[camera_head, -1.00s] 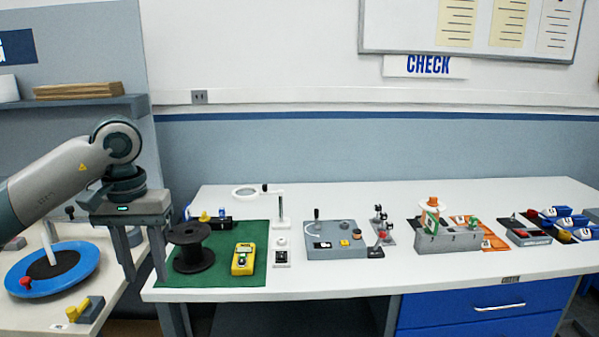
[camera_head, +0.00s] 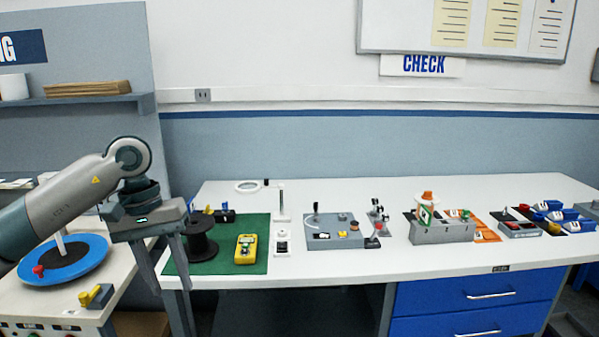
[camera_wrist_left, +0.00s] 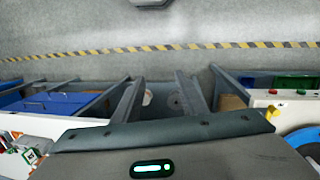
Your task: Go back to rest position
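My left gripper (camera_head: 172,280) hangs fingers-down at the front left corner of the white bench (camera_head: 330,267), over the gap beside the left table. Its two fingers are apart with nothing between them. In the left wrist view the gripper (camera_wrist_left: 160,92) also shows spread, empty fingers above the grey floor. The black spool (camera_head: 198,240) stands on the green mat (camera_head: 225,268) just right of the gripper, apart from it. My right gripper is not in view.
A blue round turntable (camera_head: 92,262) and a yellow-handled part (camera_head: 92,296) are on the left table. A yellow meter (camera_head: 246,248), a grey control box (camera_head: 333,238) and a grey fixture (camera_head: 442,232) stand along the bench. Blue drawers (camera_head: 480,300) are below.

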